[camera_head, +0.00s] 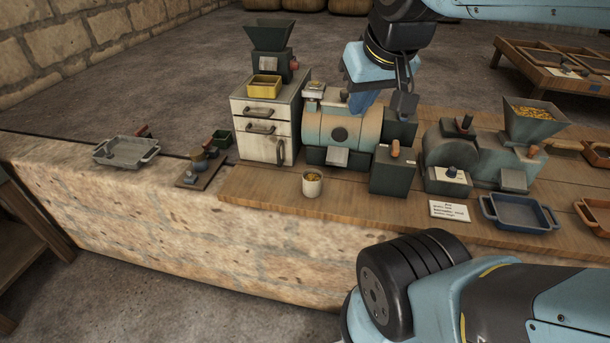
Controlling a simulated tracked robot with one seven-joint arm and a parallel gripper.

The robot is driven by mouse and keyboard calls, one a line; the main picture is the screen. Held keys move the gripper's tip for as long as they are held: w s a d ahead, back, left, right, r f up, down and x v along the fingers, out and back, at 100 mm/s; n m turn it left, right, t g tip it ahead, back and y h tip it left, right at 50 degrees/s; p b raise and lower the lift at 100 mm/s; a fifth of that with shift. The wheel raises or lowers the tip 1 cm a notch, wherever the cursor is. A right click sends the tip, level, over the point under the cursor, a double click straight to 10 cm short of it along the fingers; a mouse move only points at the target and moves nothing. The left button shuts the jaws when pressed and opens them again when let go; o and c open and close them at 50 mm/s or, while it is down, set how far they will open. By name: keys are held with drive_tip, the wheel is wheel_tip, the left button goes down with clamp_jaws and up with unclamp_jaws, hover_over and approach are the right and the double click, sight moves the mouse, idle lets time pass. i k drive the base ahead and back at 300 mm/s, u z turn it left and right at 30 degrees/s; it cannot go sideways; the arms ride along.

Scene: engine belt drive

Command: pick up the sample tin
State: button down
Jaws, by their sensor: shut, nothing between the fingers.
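A small pale round tin (312,184) stands upright near the front edge of the wooden counter board, with yellowish bits inside; I take it for the sample tin. My gripper (404,108) points down over the right end of the drum machine, above and to the right of the tin and well apart from it. Its fingers are shut with nothing between them. The fingertips are small and dark in this view.
The drum machine (342,133) stands behind the tin, a drawer cabinet (262,125) to the left, and a dark box (393,172) with an orange-brown knob to the right. A blue tray (518,213) and white card (449,210) lie farther right. The board around the tin is clear.

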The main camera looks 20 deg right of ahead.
sight(311, 178)
drive_tip(key=z, duration=1.75)
drive_tip(key=k, duration=0.9)
drive_tip(key=u, duration=0.25)
